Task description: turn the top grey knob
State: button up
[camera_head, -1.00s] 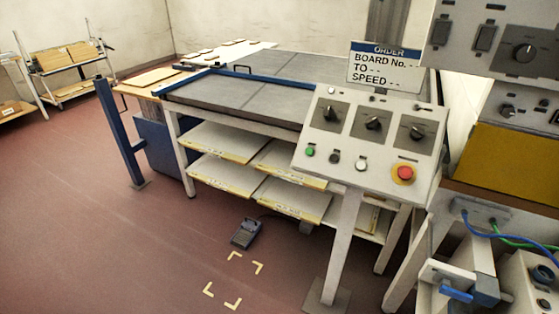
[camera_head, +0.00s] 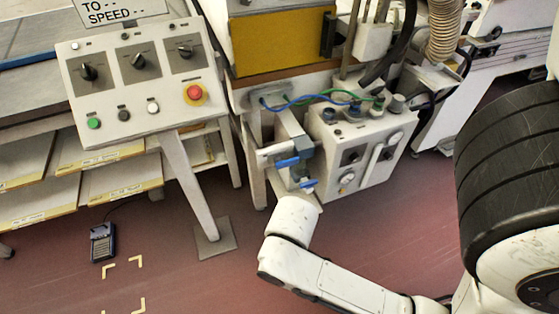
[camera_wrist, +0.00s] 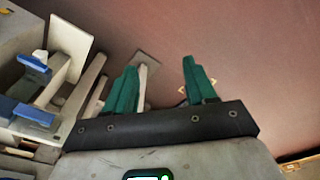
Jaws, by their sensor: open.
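A sloped control panel (camera_head: 140,95) at left in the head view carries three dark knobs in a row on dark plates: left (camera_head: 89,71), middle (camera_head: 138,61) and right (camera_head: 185,51). A white box (camera_head: 360,150) further right has small knobs on its top, including a greyish one (camera_head: 396,103). I cannot tell which knob is the task's top grey one. My gripper (camera_wrist: 160,65) has two green fingers, spread apart and empty, over the floor in the wrist view. Its fingers do not show in the head view, where my wrist is just below the blue-handled valves.
The two valve handles are an upper (camera_head: 286,162) and a lower one (camera_head: 308,185), close to my arm. A red stop button (camera_head: 194,92) is on the panel. A pedal (camera_head: 102,242) lies on the floor, which is clear at lower left.

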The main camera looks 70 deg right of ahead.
aim_at(397, 102)
jog(key=z, duration=1.95)
